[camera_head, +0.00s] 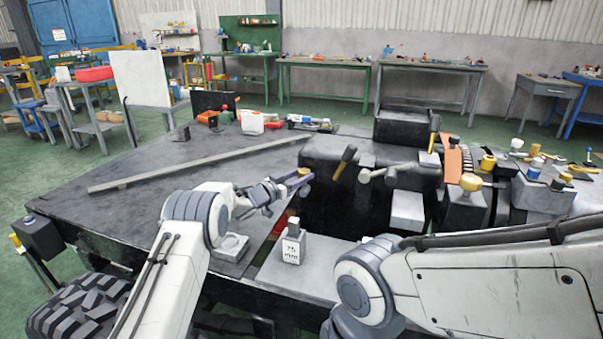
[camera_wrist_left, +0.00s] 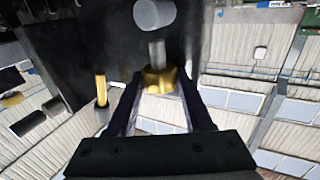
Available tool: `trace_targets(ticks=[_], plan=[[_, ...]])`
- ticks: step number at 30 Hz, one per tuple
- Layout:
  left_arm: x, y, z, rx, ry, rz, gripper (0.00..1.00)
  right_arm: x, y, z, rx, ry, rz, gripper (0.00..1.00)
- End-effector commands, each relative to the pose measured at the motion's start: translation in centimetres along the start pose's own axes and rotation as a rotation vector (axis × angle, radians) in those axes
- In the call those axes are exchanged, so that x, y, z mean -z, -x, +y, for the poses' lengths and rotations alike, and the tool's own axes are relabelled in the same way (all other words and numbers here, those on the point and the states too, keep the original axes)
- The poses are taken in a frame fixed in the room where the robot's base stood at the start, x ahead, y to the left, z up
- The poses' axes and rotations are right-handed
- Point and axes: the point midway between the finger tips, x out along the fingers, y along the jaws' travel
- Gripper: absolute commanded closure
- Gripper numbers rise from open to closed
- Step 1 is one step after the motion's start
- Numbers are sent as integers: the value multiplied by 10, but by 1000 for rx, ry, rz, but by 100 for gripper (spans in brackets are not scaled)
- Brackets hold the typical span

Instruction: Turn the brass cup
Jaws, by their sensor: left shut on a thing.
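The brass cup (camera_wrist_left: 158,80) is a gold ring-like piece on a short grey stem, between the fingertips of my left gripper (camera_wrist_left: 160,90) in the left wrist view. The fingers touch it on both sides, shut on it. In the head view the brass cup (camera_head: 305,172) shows as a small gold spot at the tip of my left gripper (camera_head: 292,184), beside the dark block. Part of the cup is hidden by the fingers. My right arm comes in from the right, but its gripper is out of view.
A small white bottle-like box (camera_head: 293,245) stands in front. A long grey bar (camera_head: 200,163) lies on the dark tabletop (camera_head: 130,215). Several brass-topped parts crowd the right side.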

Motion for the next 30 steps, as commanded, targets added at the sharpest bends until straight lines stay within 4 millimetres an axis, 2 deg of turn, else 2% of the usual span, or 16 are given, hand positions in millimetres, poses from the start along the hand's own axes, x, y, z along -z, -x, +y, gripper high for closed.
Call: trace_targets(ticks=[1, 12, 13, 14, 15, 30], plan=[[5, 0, -1, -12, -3, 6, 100, 0, 2, 0, 0, 0, 0, 19], [4, 0, 0, -26, -1, 4, 100, 0, 2, 0, 0, 0, 0, 19], [4, 0, 0, -26, -1, 4, 38, 0, 2, 0, 0, 0, 0, 19], [3, 0, 0, -25, -1, 4, 26, 0, 2, 0, 0, 0, 0, 19], [3, 0, 0, -25, -1, 3, 19, 0, 2, 0, 0, 0, 0, 19], [0, -1, 0, 18, 1, 2, 19, 0, -4, 0, 0, 0, 0, 19]])
